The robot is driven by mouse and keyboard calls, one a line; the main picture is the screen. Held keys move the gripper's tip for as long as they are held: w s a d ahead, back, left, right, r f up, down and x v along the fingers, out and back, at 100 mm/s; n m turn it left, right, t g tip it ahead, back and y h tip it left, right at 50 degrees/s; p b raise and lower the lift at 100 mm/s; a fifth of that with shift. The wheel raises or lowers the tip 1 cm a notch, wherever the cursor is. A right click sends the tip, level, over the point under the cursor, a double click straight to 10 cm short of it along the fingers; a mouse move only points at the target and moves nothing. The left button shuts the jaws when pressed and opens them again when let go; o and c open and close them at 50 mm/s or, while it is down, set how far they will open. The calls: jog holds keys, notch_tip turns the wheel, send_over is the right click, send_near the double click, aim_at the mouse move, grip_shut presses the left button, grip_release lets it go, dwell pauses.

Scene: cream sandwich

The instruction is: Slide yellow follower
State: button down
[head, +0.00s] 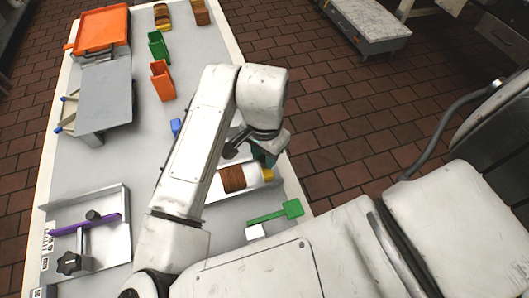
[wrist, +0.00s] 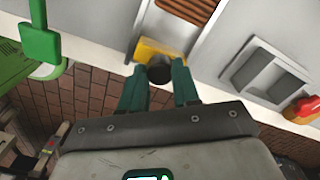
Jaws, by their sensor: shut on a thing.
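The yellow follower (head: 268,175) sits at the right end of a pale channel (head: 211,196), partly hidden by my gripper (head: 264,154) in the head view. In the wrist view the yellow follower (wrist: 152,49) has a dark round knob (wrist: 160,72) on its near side. The green fingers of my gripper (wrist: 160,80) are on either side of this knob and shut on it. Brown ridged slices (head: 232,178) lie in the channel to the left of the follower, with a pale gap between. They also show at the top of the wrist view (wrist: 188,9).
A green paddle (head: 278,213) lies near the table's right edge. A grey holder with a purple bar (head: 85,225) stands at the left. Orange (head: 162,80) and green (head: 157,46) containers stand farther back. A grey recessed fixture (wrist: 268,76) is right of the channel in the wrist view.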

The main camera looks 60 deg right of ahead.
jog(key=w+a+b, duration=0.3)
jog(key=w+a, duration=0.8)
jog(key=shift+w+a+b, duration=0.25)
jog(key=shift+w+b, duration=0.05)
jog(key=shift+w, duration=0.05)
jog(key=c, duration=0.8)
grip_release()
jog(key=shift+r, duration=0.15)
notch_tip(320, 180, up, 11)
jog(key=shift+f, duration=0.2)
